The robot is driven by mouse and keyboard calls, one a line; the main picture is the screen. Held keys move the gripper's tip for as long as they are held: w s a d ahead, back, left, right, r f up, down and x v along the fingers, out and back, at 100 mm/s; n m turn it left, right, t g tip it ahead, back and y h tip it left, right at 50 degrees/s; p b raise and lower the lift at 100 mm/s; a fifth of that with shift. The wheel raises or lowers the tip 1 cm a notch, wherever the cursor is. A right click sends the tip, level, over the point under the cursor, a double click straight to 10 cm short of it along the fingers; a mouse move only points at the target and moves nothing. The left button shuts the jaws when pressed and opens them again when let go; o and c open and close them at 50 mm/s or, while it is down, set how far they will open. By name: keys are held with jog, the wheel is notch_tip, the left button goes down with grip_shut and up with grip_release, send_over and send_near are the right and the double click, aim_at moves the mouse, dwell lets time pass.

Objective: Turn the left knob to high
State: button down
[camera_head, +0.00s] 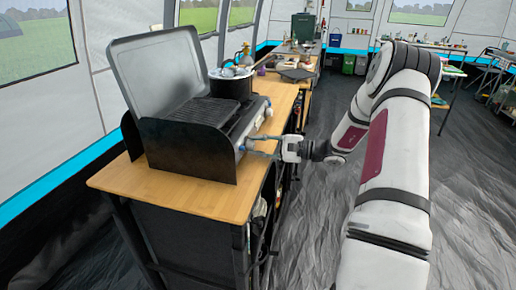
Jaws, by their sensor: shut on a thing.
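A camping stove (205,118) stands on a wooden counter, its grey lid raised. Its front panel faces right in the head view. The left knob (242,148) is on this panel at the end nearer the camera, small and partly hidden by the fingers. My gripper (251,145) reaches in from the right with its fingers at the panel, around the left knob and shut on it. The knob's pointer and setting marks are too small to read. Another knob (268,112) shows farther along the panel.
A black pot (231,84) sits on the far part of the stove. A dark side guard (188,151) stands at the stove's near end. The near part of the wooden counter (170,193) is bare. Several items stand farther back. Open floor lies to the right.

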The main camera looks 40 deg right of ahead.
jog(key=shift+n, duration=0.4)
jog(key=c, duration=1.2)
grip_release()
jog(key=shift+c, duration=0.2)
jog(key=v, duration=1.2)
